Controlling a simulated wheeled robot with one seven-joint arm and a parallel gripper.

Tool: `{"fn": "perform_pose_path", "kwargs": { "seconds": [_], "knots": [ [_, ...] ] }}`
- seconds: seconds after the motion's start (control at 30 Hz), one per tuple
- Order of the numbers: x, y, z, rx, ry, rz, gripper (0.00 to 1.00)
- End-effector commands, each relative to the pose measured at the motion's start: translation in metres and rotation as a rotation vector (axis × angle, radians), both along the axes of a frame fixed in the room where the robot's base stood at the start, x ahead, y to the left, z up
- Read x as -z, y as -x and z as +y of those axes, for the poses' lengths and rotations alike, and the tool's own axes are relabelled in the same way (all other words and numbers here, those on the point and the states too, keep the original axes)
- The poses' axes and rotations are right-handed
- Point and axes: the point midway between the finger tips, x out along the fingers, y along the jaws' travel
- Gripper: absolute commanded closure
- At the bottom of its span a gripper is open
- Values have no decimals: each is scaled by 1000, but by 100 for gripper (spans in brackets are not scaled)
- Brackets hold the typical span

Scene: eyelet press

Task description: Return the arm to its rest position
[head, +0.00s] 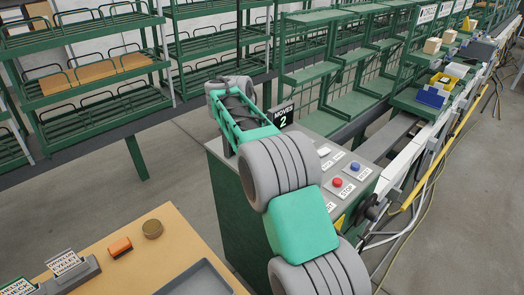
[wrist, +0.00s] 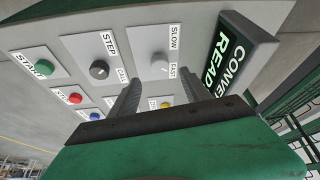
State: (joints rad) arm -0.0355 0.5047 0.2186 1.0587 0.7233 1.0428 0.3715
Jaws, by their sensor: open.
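My arm (head: 302,219), green and grey, reaches from the bottom of the head view up and left across the control console. Its far end is beside the console's sign, and my gripper cannot be made out there. In the wrist view my gripper (wrist: 158,76) shows as two dark fingers, apart, with nothing seen between them. They point toward the console panel (wrist: 130,62). I cannot tell whether they touch it. A green START button (wrist: 44,67), a STEP knob (wrist: 99,69) and a SLOW/FAST knob (wrist: 160,64) lie beyond the fingers.
The console (head: 240,205) has a red STOP button (head: 337,182) and a small black sign (head: 280,114). A wooden table (head: 150,262) with a grey tray (head: 195,281) stands at front left. Green racks (head: 90,72) line the back. Open floor lies between table and racks.

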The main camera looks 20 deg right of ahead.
Motion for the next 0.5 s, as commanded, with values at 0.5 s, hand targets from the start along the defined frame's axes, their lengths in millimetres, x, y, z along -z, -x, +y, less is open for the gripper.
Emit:
{"fn": "perform_pose_path", "kwargs": {
  "seconds": [0.5],
  "knots": [
    [-15, 10, 4, -40, 0, 2, 45]
  ]
}}
